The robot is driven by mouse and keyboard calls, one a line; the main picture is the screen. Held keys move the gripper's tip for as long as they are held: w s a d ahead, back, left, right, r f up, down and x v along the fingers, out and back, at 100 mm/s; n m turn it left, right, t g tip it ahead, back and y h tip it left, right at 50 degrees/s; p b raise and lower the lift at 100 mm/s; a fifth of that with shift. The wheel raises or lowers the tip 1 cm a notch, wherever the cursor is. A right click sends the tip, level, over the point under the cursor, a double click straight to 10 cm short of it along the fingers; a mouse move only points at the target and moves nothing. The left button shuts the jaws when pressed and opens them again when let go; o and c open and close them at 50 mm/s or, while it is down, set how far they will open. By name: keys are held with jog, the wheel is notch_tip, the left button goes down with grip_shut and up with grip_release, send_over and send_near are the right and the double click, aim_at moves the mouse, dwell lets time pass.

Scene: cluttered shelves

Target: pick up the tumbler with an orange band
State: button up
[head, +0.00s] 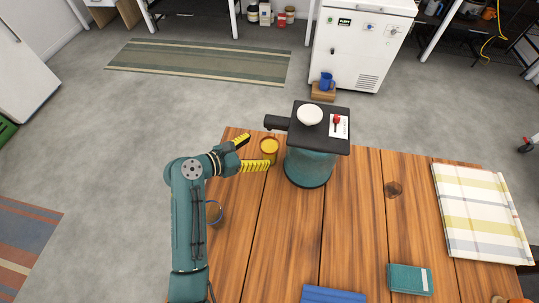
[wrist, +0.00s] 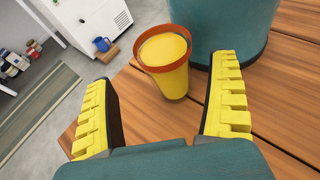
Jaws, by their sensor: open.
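The tumbler (head: 269,147) is yellow with an orange band around its rim, and stands upright on the wooden table near its far left edge. It also shows in the wrist view (wrist: 172,80), where its yellow top is seen from above. My gripper (head: 257,153) is open, its two yellow fingers pointing toward the tumbler. In the wrist view my gripper (wrist: 164,92) has one finger to each side of the tumbler's line, with the tumbler ahead between the tips. I see no contact.
A teal cylinder with a black top (head: 311,168) stands close to the tumbler's right; a white bowl (head: 310,114) is on top. The table's middle is mostly bare.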

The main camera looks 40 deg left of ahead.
aim_at(276, 147)
jog(key=b+x, duration=0.1)
jog(key=x, duration=0.1)
jog(key=d+b+x, duration=0.1)
jog(key=x, duration=0.1)
jog(key=shift+w+f, duration=0.1)
jog(key=shift+f, duration=0.1)
jog(key=shift+w+a, duration=0.1)
jog(key=shift+w, duration=0.1)
jog(key=shift+r, duration=0.1)
jog(key=c, duration=1.4)
